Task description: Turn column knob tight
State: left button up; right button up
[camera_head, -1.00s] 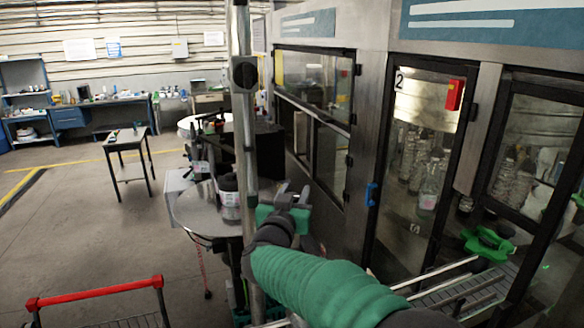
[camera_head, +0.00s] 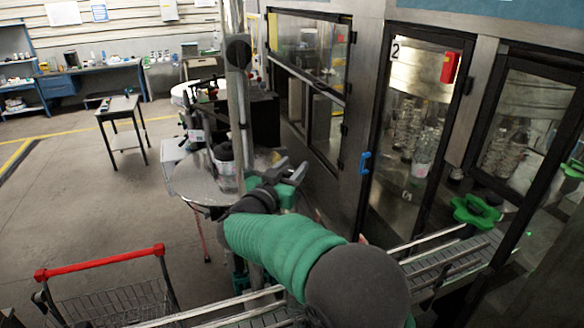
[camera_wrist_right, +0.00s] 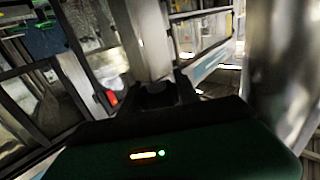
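A dark round knob (camera_head: 238,53) sits on the upright metal column (camera_head: 232,18), high in the head view. I cannot tell whether it is tight. My right gripper (camera_head: 288,170) is well below the knob and a little right of the column, near the round table. Its grey fingers look apart, with nothing seen between them. In the right wrist view the dark fingers (camera_wrist_right: 157,95) show ahead of the green wrist housing, and no knob can be made out there. My left gripper is not in view.
The round metal table (camera_head: 195,180) with a dark-topped reel or container is by the column. Machine doors stand at right, above a conveyor (camera_head: 445,265) with a green star-shaped handle (camera_head: 476,211). A red-handled cart (camera_head: 100,262) is at lower left. Open floor lies left.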

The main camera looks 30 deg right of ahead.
jog(key=shift+o, duration=1.1)
jog(key=shift+w, duration=0.1)
jog(key=shift+o, duration=0.6)
jog(key=shift+w+d+f, duration=0.1)
jog(key=shift+w, duration=0.05)
jog(key=shift+s+a+b, duration=0.25)
jog(key=shift+a+b, duration=0.05)
jog(key=b+v, duration=0.6)
jog(key=v, duration=1)
jog(key=shift+a, duration=0.2)
jog(key=shift+w+d+f, duration=0.1)
